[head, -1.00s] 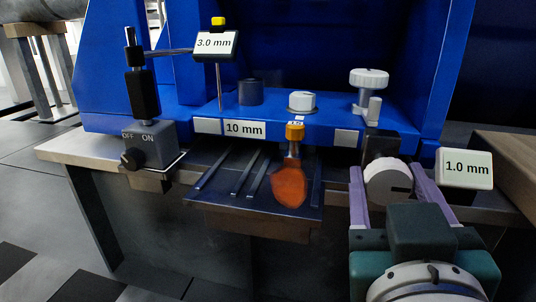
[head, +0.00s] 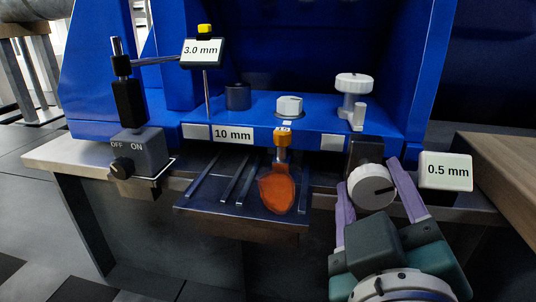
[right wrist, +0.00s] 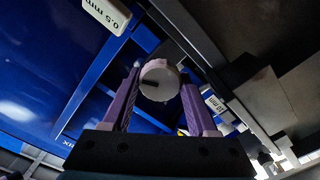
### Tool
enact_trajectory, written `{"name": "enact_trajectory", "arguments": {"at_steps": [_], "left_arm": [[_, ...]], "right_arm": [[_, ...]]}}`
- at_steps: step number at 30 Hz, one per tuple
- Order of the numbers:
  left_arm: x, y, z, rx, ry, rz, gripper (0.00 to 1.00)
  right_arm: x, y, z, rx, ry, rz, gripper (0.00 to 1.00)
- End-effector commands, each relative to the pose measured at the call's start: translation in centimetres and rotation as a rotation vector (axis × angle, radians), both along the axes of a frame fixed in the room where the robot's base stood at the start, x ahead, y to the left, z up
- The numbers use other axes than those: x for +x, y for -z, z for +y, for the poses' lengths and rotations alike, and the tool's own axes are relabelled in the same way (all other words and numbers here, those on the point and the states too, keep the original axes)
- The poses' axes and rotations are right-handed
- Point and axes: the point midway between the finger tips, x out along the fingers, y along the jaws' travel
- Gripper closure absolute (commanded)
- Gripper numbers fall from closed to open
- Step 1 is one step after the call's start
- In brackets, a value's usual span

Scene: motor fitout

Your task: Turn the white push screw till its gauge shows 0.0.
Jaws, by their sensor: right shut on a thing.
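The white push screw (head: 371,187) is a round knob with a dark index mark on its face, mounted at the front right of the blue frame. Its gauge (head: 446,171), a white tag to the right of it, reads 0.5 mm. My right gripper (head: 368,190), with purple fingers, is shut on the knob, one finger on each side, and is rolled at a tilt. In the right wrist view the knob (right wrist: 159,80) sits between the fingertips, and the 0.5 mm gauge (right wrist: 106,14) shows at the top left. My left gripper is not in view.
A second white knob (head: 354,84) stands upright on the blue frame (head: 265,118). An OFF/ON switch box (head: 138,151) and a 3.0 mm tag (head: 202,51) are at the left.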

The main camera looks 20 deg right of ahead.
Motion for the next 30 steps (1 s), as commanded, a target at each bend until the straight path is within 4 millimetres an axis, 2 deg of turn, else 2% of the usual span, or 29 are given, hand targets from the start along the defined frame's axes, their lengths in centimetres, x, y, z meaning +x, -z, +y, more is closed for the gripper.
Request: {"name": "enact_trajectory", "arguments": {"at_steps": [30], "left_arm": [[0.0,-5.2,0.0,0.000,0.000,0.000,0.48]], "right_arm": [[0.0,-0.1,0.1,-0.784,-0.001,0.482,0.97]]}}
